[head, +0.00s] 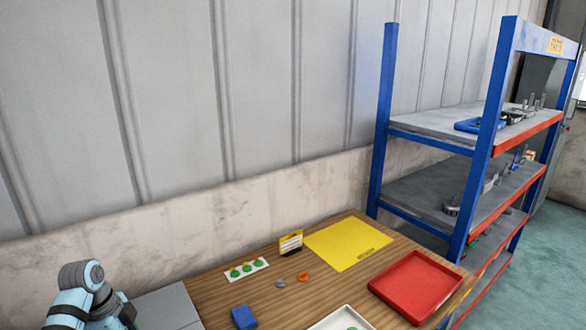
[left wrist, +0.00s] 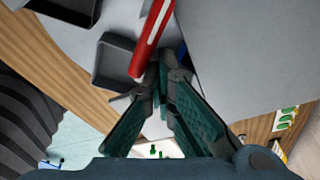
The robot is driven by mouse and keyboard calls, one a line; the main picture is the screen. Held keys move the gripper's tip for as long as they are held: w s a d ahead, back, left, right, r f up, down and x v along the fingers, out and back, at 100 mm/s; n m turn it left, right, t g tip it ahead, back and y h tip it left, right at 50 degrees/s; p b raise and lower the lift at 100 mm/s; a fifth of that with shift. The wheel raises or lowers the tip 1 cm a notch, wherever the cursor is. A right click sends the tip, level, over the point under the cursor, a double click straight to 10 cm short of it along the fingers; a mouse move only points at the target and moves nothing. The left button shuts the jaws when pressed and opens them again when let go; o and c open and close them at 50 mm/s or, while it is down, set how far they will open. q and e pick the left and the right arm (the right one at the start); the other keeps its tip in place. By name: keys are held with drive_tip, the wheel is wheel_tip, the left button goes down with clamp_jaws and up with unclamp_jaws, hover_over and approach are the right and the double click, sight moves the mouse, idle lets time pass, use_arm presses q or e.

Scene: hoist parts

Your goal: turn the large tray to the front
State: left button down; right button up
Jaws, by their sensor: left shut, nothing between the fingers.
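In the left wrist view my left gripper (left wrist: 157,80) is shut with nothing between its fingers. Its tips are close to the lower end of a red bar with a white stripe (left wrist: 153,38); I cannot tell whether they touch. A dark square tray (left wrist: 113,62) lies on a grey, round-edged surface (left wrist: 62,32) left of the fingertips. Part of another dark tray (left wrist: 75,8) shows at the top edge. I cannot tell which is the large tray. The head view shows part of my left arm at lower left, but not its gripper. My right gripper is not in view.
The wooden table (head: 222,291) holds a red tray (head: 415,287), a yellow mat (head: 347,243), a blue block (head: 243,317), a card with green dots (head: 241,270) and a partly visible white tray (head: 340,320). A blue-framed shelf (head: 376,150) stands at right.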

use_arm(q)
drive_tip(key=m, duration=0.2)
drive_tip(key=s+m, duration=0.1)
drive_tip(key=m, duration=0.1)
drive_tip(key=s+m+g, duration=0.1)
drive_tip(key=m, duration=0.1)
drive_tip(key=shift+d+p, duration=0.1)
drive_tip(key=shift+p, duration=0.2)
drive_tip(key=shift+w+d, duration=0.3)
drive_tip(key=shift+w, duration=0.05)
